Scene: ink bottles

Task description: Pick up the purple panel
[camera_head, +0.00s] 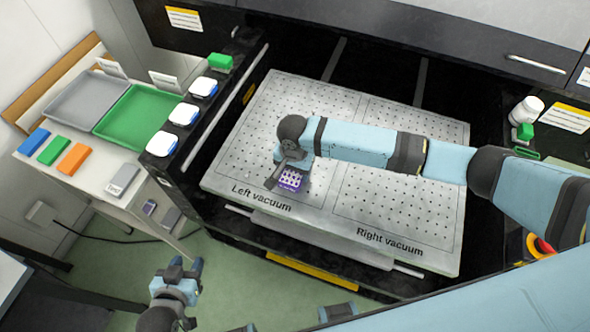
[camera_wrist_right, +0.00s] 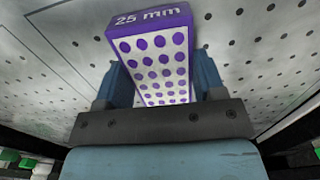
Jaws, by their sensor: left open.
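The purple panel (camera_head: 291,179) has a white face with purple dots and is at the Left vacuum side of the perforated plate (camera_head: 390,212). In the right wrist view the panel (camera_wrist_right: 150,52) shows "25 mm" on its purple edge. My right gripper (camera_head: 284,178) is at the panel, with its blue fingers (camera_wrist_right: 163,82) close against both sides of it. It looks shut on the panel. Whether the panel touches the plate or is just above it, I cannot tell. My left gripper (camera_head: 182,268) is open and empty, low over the floor at the left.
A side table at the left holds a grey tray (camera_head: 84,98), a green tray (camera_head: 140,116) and blue, green and orange blocks (camera_head: 54,149). White containers (camera_head: 172,115) stand along the machine's left edge. A white bottle (camera_head: 526,110) is at the right. Much of the plate is clear.

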